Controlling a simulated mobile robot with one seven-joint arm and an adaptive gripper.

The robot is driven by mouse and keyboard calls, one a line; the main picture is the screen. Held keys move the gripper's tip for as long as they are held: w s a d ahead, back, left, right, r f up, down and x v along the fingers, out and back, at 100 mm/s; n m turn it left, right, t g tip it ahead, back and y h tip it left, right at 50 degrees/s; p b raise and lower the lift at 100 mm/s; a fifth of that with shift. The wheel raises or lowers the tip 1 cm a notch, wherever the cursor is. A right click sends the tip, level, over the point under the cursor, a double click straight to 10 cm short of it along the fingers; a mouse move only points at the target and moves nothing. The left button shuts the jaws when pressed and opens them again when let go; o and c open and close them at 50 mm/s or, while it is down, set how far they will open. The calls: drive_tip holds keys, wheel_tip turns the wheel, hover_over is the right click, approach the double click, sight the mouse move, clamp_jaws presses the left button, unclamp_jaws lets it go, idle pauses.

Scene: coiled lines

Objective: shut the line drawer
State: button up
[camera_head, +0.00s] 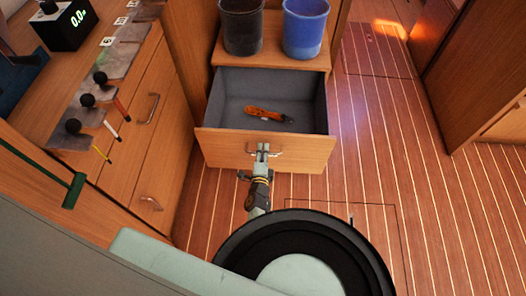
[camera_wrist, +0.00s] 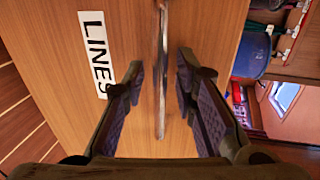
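The line drawer (camera_head: 264,146) is pulled open below a wooden top, and its grey inside shows in the head view. An orange-brown item (camera_head: 266,113) with a metal end lies in it. In the wrist view the drawer front (camera_wrist: 60,60) carries a "LINES" label (camera_wrist: 96,55). A metal bar handle (camera_wrist: 161,70) stands out from the front. My gripper (camera_head: 262,152) is at the handle in the head view. In the wrist view its open fingers (camera_wrist: 160,85) are on either side of the handle, with gaps visible between pads and bar.
A dark bucket (camera_head: 241,28) and a blue bucket (camera_head: 305,28) stand on the top above the drawer. A wooden cabinet with handles (camera_head: 148,108) and a counter with black-knobbed levers (camera_head: 88,100) is at the left. The plank floor (camera_head: 370,150) at the right is clear.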

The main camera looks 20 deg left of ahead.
clamp_jaws()
idle(0.6)
